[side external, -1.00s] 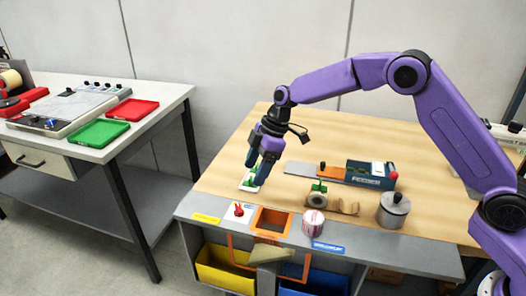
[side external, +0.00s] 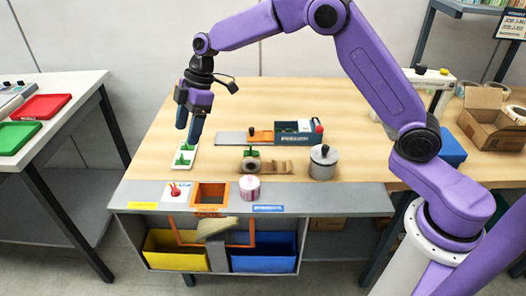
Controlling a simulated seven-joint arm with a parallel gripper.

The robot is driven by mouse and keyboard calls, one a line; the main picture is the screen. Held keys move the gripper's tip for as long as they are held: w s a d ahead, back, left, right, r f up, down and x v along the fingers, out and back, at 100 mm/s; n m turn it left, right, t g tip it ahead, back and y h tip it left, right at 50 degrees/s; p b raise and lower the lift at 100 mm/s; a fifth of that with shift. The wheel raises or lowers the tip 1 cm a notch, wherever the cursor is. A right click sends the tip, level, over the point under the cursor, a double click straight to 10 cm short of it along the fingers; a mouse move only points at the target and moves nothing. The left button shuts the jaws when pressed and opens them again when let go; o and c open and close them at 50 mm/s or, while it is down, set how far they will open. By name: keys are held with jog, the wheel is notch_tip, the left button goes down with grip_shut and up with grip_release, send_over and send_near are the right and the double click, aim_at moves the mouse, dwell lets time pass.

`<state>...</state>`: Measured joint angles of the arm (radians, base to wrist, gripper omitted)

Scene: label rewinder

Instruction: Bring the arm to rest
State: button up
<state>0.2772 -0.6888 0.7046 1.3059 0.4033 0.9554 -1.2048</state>
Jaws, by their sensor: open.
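My purple arm reaches from the right over the wooden table. My gripper (side external: 189,134) points down with its two dark blue fingers apart and nothing seen between them. It hangs over the left part of the table, just above a white plate (side external: 176,164) with a green part (side external: 184,156) on it. The fingertips appear a little above the green part; the exact gap is hard to tell.
A grey pot (side external: 322,165), a striped roll (side external: 250,188) and a blue machine (side external: 297,131) stand right of my gripper. An orange-rimmed opening (side external: 210,196) and a red-knobbed white plate (side external: 181,191) are at the front. The table's back is clear.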

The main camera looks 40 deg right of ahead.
jog(key=s+d+r+m+g+h, duration=0.1)
jog(key=s+d+r, duration=0.1)
jog(key=s, duration=1)
jog(key=s+d+r+m+h, duration=0.1)
jog(key=s+d+r, duration=0.1)
jog(key=s, duration=0.9)
jog(key=s+d+f+m+h, duration=0.1)
jog(key=s+d+f+h, duration=0.1)
jog(key=s+d, duration=1.1)
jog(key=s, duration=0.4)
jog(key=shift+m+t, duration=0.3)
